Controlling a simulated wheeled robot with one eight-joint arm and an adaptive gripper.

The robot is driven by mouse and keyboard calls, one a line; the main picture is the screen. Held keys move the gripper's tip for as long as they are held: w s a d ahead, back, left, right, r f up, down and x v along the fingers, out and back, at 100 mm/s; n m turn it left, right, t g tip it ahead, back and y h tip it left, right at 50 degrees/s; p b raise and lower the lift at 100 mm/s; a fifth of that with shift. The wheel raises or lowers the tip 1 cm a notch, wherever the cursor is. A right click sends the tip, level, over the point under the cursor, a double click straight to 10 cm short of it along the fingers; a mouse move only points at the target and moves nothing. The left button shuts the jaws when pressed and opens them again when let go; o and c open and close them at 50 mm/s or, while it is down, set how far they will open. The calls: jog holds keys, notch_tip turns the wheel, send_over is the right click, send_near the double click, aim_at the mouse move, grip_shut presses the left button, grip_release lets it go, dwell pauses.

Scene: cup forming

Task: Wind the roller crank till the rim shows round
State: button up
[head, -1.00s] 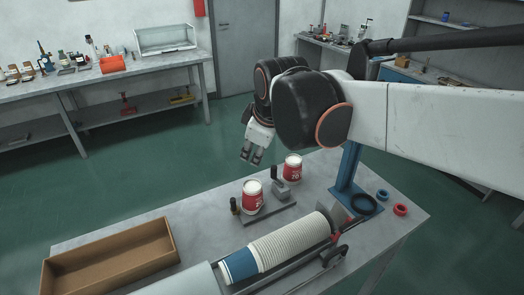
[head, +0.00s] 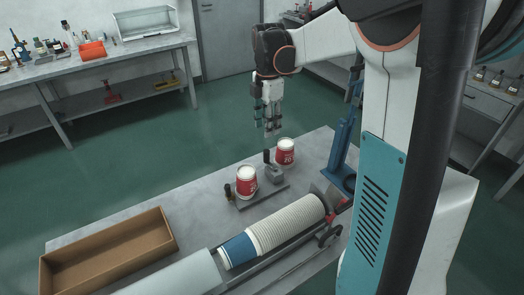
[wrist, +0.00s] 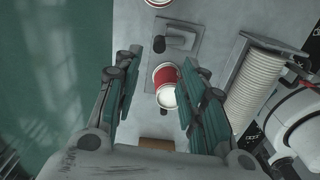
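The rim's shape is too small to judge.
A second black knob (head: 228,192) stands left of the near cup. A long stack of white cups (head: 288,222) lies in front. An open brown box (head: 108,252) fills the table's left end. A blue post (head: 342,140) rises on the right.

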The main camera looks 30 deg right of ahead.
aim_at(266, 161)
notch_tip(266, 161, down, 12)
jog(key=b, duration=0.3)
jog(key=shift+f, duration=0.1)
grip_shut()
